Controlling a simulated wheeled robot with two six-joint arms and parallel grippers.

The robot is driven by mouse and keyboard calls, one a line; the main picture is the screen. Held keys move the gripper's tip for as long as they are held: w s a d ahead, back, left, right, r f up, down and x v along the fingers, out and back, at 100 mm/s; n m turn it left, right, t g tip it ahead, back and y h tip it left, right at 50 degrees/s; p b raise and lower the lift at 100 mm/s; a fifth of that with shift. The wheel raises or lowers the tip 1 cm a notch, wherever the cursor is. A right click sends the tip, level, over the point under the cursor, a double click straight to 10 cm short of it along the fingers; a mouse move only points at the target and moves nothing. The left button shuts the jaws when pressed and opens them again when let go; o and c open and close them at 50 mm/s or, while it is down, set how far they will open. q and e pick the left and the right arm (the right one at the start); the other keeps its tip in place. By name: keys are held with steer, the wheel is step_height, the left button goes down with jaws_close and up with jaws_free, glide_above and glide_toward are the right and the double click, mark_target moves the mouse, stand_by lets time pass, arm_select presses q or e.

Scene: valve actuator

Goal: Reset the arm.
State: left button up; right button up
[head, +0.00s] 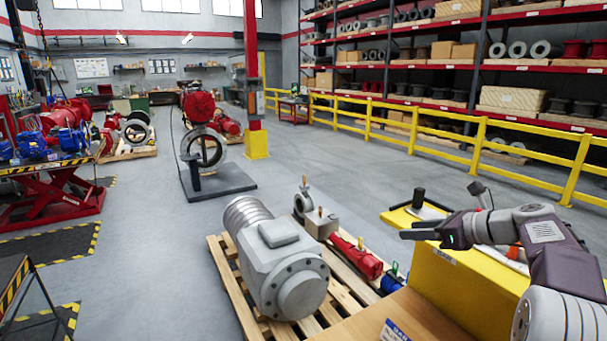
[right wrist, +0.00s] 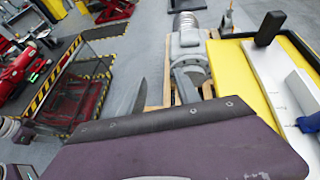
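My right arm comes in from the right edge of the head view, in purple-grey and white. My left arm and left gripper are not in the head view.
A large grey motor (head: 270,255) stands on a wooden pallet (head: 222,262) left of the gripper. The yellow bench (head: 455,285) bears a black upright post (head: 419,197). A wooden tabletop (head: 375,320) is at the bottom. Open floor (head: 130,250) lies to the left.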

steer(key=s+a+f+n+g+b, duration=0.1)
steer(key=s+a+f+n+g, duration=0.25)
steer(key=a+f, duration=0.45)
steer(key=s+a+f+n+g+b, duration=0.25)
steer(key=s+a+f, duration=0.25)
steer(key=a+f, duration=0.3)
steer(key=s+a+f+n+g+h, duration=0.2)
steer(key=s+a+f+n+h, duration=0.15)
steer(key=s+f+n, duration=0.5)
arm_select(q)
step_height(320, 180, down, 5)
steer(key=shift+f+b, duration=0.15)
steer(key=shift+b, duration=0.25)
arm_select(e)
steer(key=s+d+f+n+h, duration=0.4)
steer(key=s+d+f+n, duration=0.3)
steer(key=n, duration=0.6)
steer(key=s+f, duration=0.2)
steer(key=s, duration=0.1)
steer(key=shift+s+d+f+n+g, duration=0.15)
steer(key=shift+s+d+n+g, duration=0.05)
steer(key=shift+s+n+g, duration=0.2)
